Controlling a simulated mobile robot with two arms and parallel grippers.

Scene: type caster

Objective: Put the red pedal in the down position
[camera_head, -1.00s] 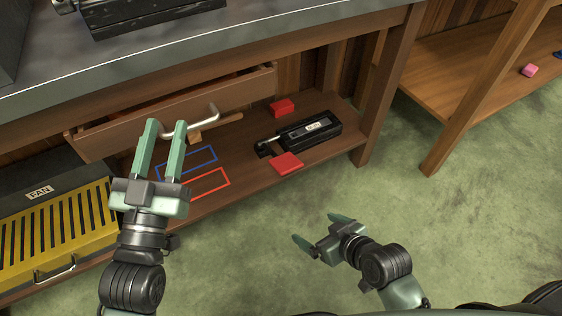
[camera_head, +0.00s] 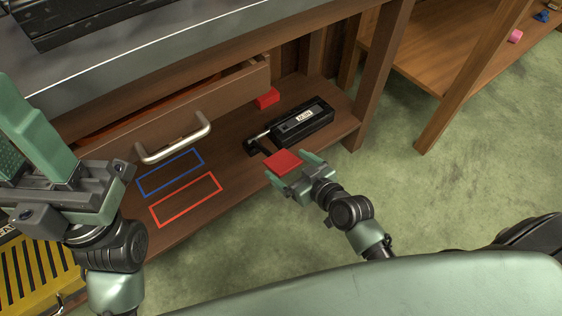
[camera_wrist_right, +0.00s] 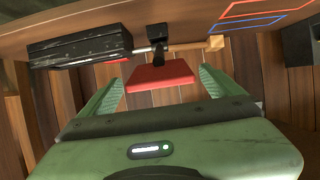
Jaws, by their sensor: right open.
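The near red pedal (camera_head: 284,161) is a flat red plate joined by a black bracket to a black device (camera_head: 302,121) on the low shelf. My right gripper (camera_head: 294,170) is open at it; in the right wrist view the red pedal (camera_wrist_right: 160,77) lies between the two green fingers, with gaps on both sides. I cannot tell its exact tilt. A second red piece (camera_head: 267,98) shows behind the device. My left gripper (camera_head: 38,135) is at the left edge; its fingers partly leave the frame, so their gap is unclear.
A drawer handle (camera_head: 178,146) sticks out above the shelf. Blue (camera_head: 170,173) and red (camera_head: 187,199) outlines mark the shelf. A table leg (camera_head: 376,80) stands right of the device. A yellow slatted box (camera_head: 28,275) is at lower left. Green floor is open at right.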

